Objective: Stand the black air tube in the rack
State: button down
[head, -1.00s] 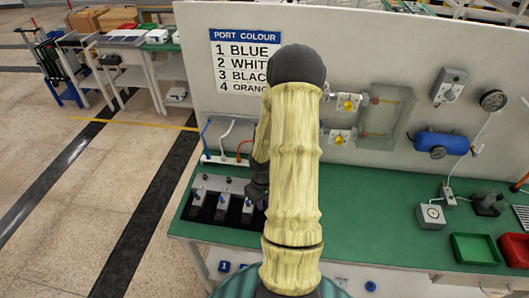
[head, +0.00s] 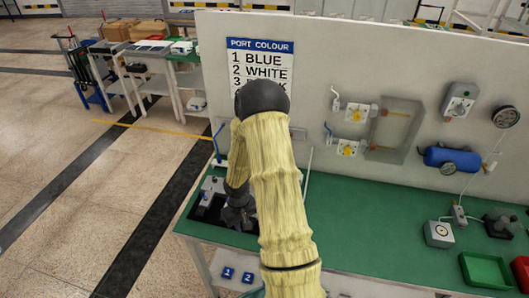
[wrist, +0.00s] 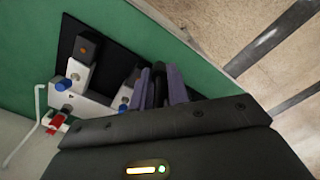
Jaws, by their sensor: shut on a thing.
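My gripper (head: 240,212) reaches down at the left end of the green bench. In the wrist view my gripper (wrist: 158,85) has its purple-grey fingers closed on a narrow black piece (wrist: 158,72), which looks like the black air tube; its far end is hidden. The rack at the back left of the bench is mostly hidden by my arm in the head view. A blue tube (head: 218,143) stands there, and a white tube (head: 308,165) shows to the right of my arm.
A white block with blue knobs (wrist: 98,103) and a black plate (wrist: 72,38) lie beside my fingers. Gauges, a blue tank (head: 452,158) and a green tray (head: 486,270) are further right.

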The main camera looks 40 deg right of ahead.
jog(key=w+a+f, duration=0.1)
jog(key=a, duration=0.3)
jog(key=w+a+f+b, duration=0.1)
jog(key=w+a+f, duration=0.1)
jog(key=a, duration=0.2)
jog(key=w+a+f, duration=0.1)
jog(key=a+f, duration=0.1)
jog(key=a, duration=0.1)
jog(key=shift+w+a+b, duration=0.15)
jog(key=shift+a+b, duration=0.2)
jog(key=shift+a, duration=0.05)
